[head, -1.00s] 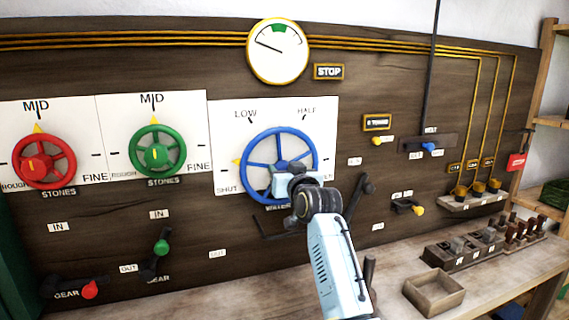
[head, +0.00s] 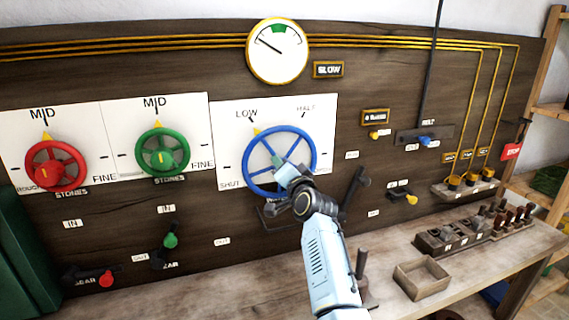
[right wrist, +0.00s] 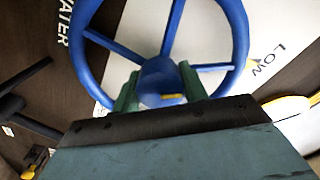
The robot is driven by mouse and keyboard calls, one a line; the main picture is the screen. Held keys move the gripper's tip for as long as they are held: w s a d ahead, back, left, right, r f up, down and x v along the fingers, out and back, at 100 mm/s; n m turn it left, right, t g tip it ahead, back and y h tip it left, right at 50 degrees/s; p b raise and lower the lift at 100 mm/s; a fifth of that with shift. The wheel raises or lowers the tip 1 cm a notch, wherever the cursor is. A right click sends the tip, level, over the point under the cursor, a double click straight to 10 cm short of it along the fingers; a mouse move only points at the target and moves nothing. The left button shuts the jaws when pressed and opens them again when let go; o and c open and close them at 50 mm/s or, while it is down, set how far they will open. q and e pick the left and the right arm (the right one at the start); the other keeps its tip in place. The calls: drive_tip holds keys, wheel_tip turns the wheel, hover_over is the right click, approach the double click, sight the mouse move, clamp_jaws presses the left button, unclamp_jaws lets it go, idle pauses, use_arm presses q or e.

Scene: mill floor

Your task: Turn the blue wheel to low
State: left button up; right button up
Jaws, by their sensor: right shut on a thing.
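The blue wheel (head: 314,150) is on a white plate (head: 225,135) in the middle of the dark panel. Its yellow pointer (head: 257,132) is at the upper left, at or very near the tick of the LOW label (head: 246,115). My right gripper (head: 283,168) is at the wheel's centre. In the right wrist view its two green fingers (right wrist: 158,94) are on either side of the blue hub (right wrist: 158,75), shut on it. The LOW label (right wrist: 264,62) also shows there. My left gripper is not in view.
Red (head: 80,165) and green (head: 187,150) wheels are to the left. A gauge (head: 277,51) is above, beside a sign (head: 328,70) reading SLOW. Levers stick out below the wheels. A bench (head: 400,250) with an open wooden box (head: 421,280) is at the lower right.

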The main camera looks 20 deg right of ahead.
drive_tip(key=shift+m, duration=0.3)
drive_tip(key=o, duration=1)
drive_tip(key=shift+s, duration=0.15)
drive_tip(key=s, duration=1.3)
drive_tip(key=shift+d, duration=0.25)
drive_tip(key=shift+f, duration=0.1)
